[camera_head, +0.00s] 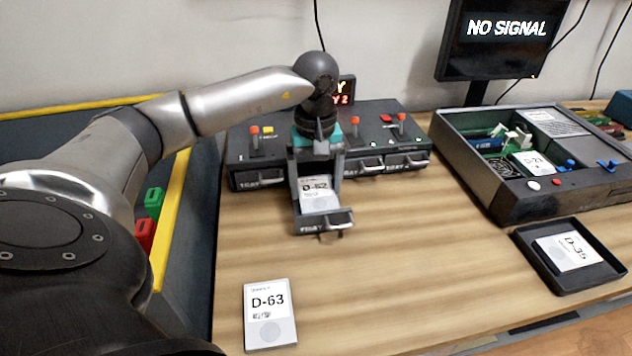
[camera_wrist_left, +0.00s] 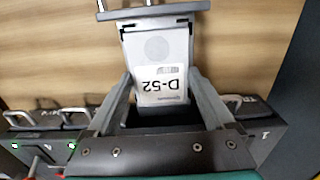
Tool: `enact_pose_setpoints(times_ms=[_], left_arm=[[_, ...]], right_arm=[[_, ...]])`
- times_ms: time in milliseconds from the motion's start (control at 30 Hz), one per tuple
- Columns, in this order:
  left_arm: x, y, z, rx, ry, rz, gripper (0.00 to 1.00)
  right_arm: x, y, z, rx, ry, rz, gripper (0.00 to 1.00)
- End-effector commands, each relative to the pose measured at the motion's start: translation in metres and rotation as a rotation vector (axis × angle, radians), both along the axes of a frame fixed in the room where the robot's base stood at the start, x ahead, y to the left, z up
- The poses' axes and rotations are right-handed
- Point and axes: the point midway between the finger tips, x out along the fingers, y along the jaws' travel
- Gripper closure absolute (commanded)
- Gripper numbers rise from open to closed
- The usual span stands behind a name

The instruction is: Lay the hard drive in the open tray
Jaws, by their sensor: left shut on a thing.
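The hard drive marked D-52 (camera_head: 317,194) is a pale, flat block with a white label. It is at the open tray (camera_head: 322,222), which is pulled out from the front of the dark drive unit (camera_head: 272,150). My left gripper (camera_head: 318,178) is over the tray, shut on the D-52 drive with one finger on each side. In the left wrist view, the drive (camera_wrist_left: 160,60) lies lengthwise between the tray walls, near the tray front (camera_wrist_left: 155,12). Whether it touches the tray floor cannot be told. My right gripper is not in view.
Another drive marked D-63 (camera_head: 269,312) lies on the table at the front left. A black tray (camera_head: 535,262) holding a drive marked D-35 (camera_head: 570,251) and an open equipment case (camera_head: 498,208) are at the right. The table middle (camera_head: 410,250) is clear.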

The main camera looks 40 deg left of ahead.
Motion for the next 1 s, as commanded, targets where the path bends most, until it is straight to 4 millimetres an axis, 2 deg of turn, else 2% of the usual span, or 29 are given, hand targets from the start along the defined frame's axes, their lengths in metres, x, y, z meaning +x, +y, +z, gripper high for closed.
enact_pose_setpoints(times_ms=[1000], left_arm=[[0.0001,0.0002,-0.0095,0.0,0.0,0.0,0.82]], right_arm=[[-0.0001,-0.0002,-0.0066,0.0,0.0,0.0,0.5]])
